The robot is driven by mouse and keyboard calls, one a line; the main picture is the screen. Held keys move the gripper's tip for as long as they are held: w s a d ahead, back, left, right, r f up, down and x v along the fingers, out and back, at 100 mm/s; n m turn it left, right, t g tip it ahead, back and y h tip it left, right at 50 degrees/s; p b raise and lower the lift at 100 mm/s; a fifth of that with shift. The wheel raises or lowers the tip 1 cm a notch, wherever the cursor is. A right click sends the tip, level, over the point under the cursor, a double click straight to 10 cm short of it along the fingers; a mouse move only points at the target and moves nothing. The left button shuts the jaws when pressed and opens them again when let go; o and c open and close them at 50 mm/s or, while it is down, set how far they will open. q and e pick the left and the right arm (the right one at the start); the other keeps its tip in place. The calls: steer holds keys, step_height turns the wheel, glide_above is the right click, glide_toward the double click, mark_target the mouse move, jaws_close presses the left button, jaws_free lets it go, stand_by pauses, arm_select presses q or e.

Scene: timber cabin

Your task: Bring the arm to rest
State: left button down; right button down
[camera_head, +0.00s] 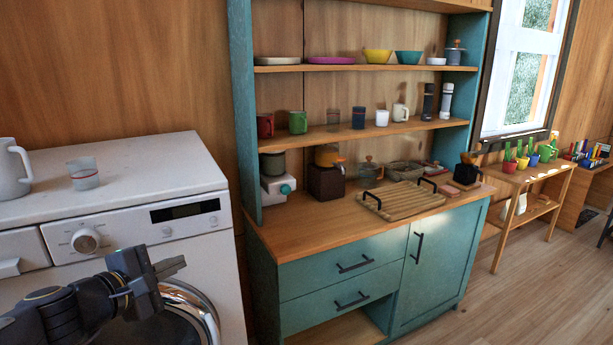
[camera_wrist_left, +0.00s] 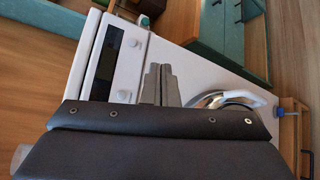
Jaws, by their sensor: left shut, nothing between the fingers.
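My left arm comes in from the lower left in the head view. Its gripper (camera_head: 168,268) is in front of the washing machine (camera_head: 130,168), near the round door. The fingers are shut with nothing between them. In the left wrist view the two grey fingers (camera_wrist_left: 160,82) lie side by side, with the washing machine's white front behind them. My right gripper is in neither view.
A white mug (camera_head: 12,170) and a glass (camera_head: 83,175) stand on the washing machine. A teal cabinet (camera_head: 340,270) with shelves of dishes stands to the right, with a wooden tray (camera_head: 405,201) on its counter. Wooden floor (camera_head: 510,300) is clear at the lower right.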

arm_select(q)
steer(key=s+d+f+m+g+h, duration=0.1)
steer(key=s+d+f+m+g, duration=0.1)
steer(key=s+d+m, duration=0.4)
steer(key=s+d+f+m+g+h, duration=0.2)
steer(key=s+d+f+m+g, duration=0.1)
steer(key=s+m, duration=0.3)
steer(key=s+f+m+g+y+p, duration=0.1)
steer(key=s+f+m+g+y, duration=0.2)
steer(key=s+f+m, duration=0.2)
steer(key=s+a+f, duration=0.1)
steer(key=s+f, duration=0.2)
steer(key=s, duration=0.3)
steer(key=shift+s+m+g+y, duration=0.3)
steer(key=shift+s+y, duration=0.05)
steer(key=shift+y, duration=0.05)
steer(key=shift+f, duration=0.1)
